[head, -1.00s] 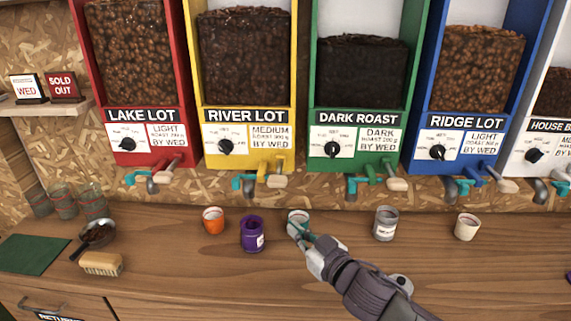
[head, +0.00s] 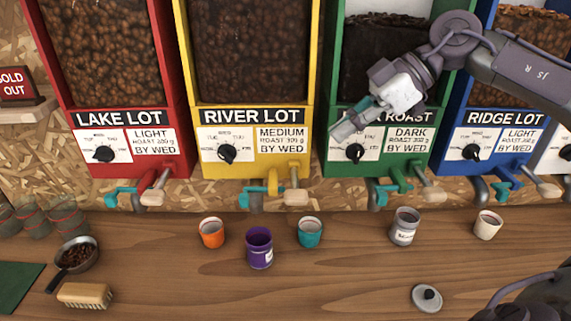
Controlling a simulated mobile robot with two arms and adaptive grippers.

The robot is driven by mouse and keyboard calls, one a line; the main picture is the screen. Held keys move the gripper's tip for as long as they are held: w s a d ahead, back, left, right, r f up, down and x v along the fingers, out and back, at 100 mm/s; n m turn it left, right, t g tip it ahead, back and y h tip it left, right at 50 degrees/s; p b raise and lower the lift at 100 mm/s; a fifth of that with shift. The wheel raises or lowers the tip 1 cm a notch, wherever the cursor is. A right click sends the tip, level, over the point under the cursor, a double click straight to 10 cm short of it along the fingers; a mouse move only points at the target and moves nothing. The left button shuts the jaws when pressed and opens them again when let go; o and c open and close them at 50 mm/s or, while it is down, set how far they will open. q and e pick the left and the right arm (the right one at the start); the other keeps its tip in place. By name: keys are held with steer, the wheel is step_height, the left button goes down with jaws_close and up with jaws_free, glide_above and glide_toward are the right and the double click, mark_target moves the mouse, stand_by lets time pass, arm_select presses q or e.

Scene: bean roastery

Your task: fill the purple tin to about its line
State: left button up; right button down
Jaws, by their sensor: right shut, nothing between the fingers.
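The purple tin (head: 259,248) stands upright and open on the wooden counter, with a pale label on its front. Its inside looks dark; I cannot tell a fill level or make out its line. It stands in front of the yellow River Lot dispenser (head: 250,118), between an orange cup (head: 211,232) and a teal cup (head: 309,232). My right gripper (head: 349,120) is shut and empty. It is raised in front of the green Dark Roast dispenser (head: 419,139), hiding part of its name plate, well above the counter and apart from the tin. My left gripper is not in view.
The red Lake Lot (head: 122,118) and blue Ridge Lot (head: 506,118) dispensers flank these, with spouts and levers below. A grey tin (head: 404,227), a white cup (head: 487,225), a grey lid (head: 427,298), a scoop of beans (head: 76,256) and a brush (head: 85,295) are on the counter.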

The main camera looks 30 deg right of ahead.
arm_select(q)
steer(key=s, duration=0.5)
arm_select(e)
steer(key=p, duration=0.7)
glide_above(292, 193)
steer(key=s+d, duration=0.2)
steer(key=f, duration=0.5)
steer(key=shift+w+d+f, duration=0.15)
steer(key=shift+w+f, duration=0.1)
steer(key=shift+f, duration=0.1)
step_height(292, 193, down, 3)
steer(key=shift+f, duration=0.65)
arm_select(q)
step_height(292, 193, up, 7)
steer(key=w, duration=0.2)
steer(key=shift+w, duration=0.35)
arm_select(e)
steer(key=shift+f, duration=0.25)
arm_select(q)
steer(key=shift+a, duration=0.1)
arm_select(e)
steer(key=shift+w, duration=0.1)
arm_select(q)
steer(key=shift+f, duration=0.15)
